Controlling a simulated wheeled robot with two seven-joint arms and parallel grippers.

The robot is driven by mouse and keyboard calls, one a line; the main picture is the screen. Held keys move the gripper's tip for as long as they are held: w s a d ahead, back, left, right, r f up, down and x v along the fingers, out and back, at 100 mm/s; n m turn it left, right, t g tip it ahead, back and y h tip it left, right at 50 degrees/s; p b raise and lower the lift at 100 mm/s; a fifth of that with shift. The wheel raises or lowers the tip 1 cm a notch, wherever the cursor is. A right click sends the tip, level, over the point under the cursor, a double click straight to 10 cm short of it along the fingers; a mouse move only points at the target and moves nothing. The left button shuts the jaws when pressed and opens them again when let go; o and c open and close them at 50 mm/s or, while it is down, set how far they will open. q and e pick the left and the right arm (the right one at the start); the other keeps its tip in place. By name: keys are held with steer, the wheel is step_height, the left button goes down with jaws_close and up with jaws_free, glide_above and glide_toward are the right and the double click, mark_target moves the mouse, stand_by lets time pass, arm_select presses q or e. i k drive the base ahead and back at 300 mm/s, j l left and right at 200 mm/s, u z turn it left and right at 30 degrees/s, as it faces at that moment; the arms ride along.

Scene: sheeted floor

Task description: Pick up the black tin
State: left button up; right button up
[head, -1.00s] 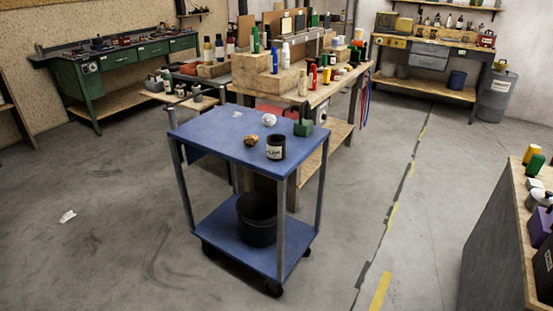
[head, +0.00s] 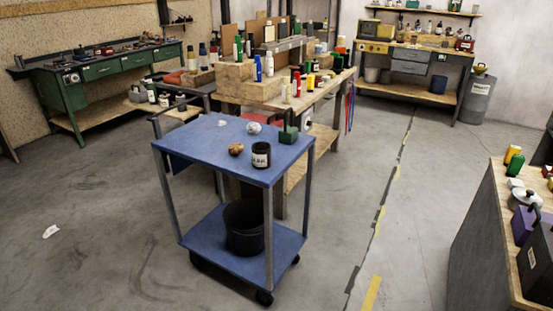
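The black tin (head: 261,155) stands upright on the top shelf of the blue cart (head: 205,145), close to its front right corner. It has a pale label with dark lettering on its front. A brown lump (head: 236,149) lies just left of it, apart from it. A crumpled white thing (head: 254,128) lies behind it, and a green block-like thing (head: 289,134) stands behind it to the right. Neither of my grippers shows in the head view.
A black bucket (head: 245,228) stands on the cart's lower shelf. A cluttered wooden bench (head: 322,98) is close behind the cart. A wooden-topped counter (head: 497,230) stands at the right. The floor left of the cart is open, with a white scrap (head: 50,231).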

mark_target(262, 156)
steer(key=j+z, duration=0.1)
steer(key=z, duration=0.25)
steer(key=i+j+z, duration=0.1)
steer(key=z, duration=0.3)
steer(key=j+z, duration=0.1)
steer(key=z, duration=0.25)
steer(key=j+z, duration=0.3)
steer(key=j, duration=0.35)
steer(key=j+z, duration=0.35)
steer(key=j, duration=0.25)
steer(key=k+j+z, duration=0.3)
steer(key=j, duration=0.25)
steer(key=k+j, duration=0.1)
steer(key=j, duration=0.75)
steer(key=k+j, duration=0.15)
steer(key=j, duration=0.3)
